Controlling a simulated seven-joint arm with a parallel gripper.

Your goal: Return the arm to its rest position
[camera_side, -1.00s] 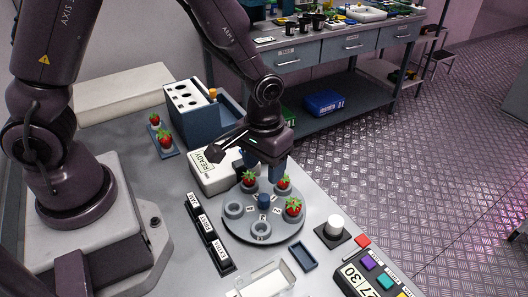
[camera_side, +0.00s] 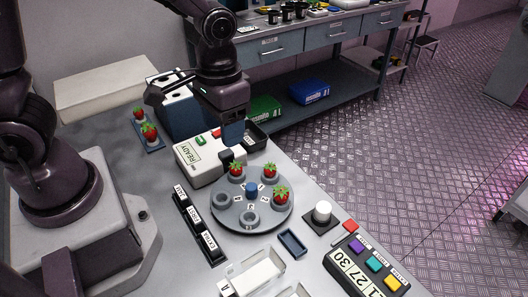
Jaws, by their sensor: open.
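My gripper (camera_side: 232,132) hangs above the back of the table, pointing down, behind the round rack. It is open, and I see nothing held in it. The round grey rack (camera_side: 226,224) carries red strawberries in its back and right cups: one at the back left (camera_side: 236,169), one at the back (camera_side: 270,170) and one at the right (camera_side: 281,195). Its left and front cups look empty. My gripper is clear of the berries. Part of the white device with the READY label (camera_side: 197,157) lies below and left of my gripper.
Two more strawberries (camera_side: 149,132) sit on a small blue holder at the back left. A dark blue block (camera_side: 178,118) stands behind the READY device. Label strips (camera_side: 198,226), a white-topped button (camera_side: 322,212) and a keypad panel (camera_side: 363,265) lie around the rack.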

